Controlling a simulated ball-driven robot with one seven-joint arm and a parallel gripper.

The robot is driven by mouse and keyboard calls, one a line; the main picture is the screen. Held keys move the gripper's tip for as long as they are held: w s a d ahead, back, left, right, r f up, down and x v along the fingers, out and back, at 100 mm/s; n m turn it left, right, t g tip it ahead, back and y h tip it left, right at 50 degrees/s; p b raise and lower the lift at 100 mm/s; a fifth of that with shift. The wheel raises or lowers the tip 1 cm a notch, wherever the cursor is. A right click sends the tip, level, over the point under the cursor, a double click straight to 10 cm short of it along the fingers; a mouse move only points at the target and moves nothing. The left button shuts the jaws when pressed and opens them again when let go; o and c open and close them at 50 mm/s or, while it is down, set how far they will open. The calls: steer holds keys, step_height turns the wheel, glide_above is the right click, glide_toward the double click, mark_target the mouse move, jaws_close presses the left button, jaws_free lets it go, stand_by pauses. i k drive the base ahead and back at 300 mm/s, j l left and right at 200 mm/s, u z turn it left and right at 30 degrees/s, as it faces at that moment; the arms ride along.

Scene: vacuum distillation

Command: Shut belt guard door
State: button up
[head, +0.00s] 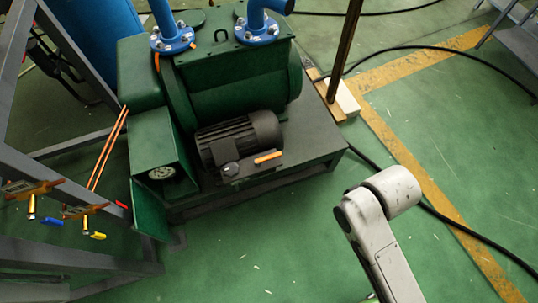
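The belt guard (152,138) is a dark green box on the left end of the green pump unit. Its front is open, and a round pulley-like part (162,173) shows inside. A green panel that looks like the belt guard door (149,212) stands out from the guard's lower left front edge, swung open. Its hinge and any handle are too small to make out. My pale grey arm is at the lower right, well apart from the door. My gripper is out of the picture.
A black motor (240,139) sits on the dark base plate (312,140) right of the guard. A grey frame (75,253) with small valves stands close left of the door. A black cable (455,222) crosses the floor at right. Green floor in front is clear.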

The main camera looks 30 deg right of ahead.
mark_target(150, 219)
steer(key=j, duration=0.5)
steer(key=k+j+z, duration=0.1)
steer(key=j, duration=0.35)
steer(key=k+j, duration=0.15)
steer(key=j, duration=0.35)
steer(key=j+z, duration=0.1)
steer(key=j, duration=0.35)
steer(key=k+j, duration=0.2)
steer(key=j, duration=0.3)
steer(key=k+j+z, duration=0.1)
steer(key=j, duration=0.35)
steer(key=i+j+u, duration=0.85)
steer(key=u, duration=0.2)
steer(key=i, duration=0.05)
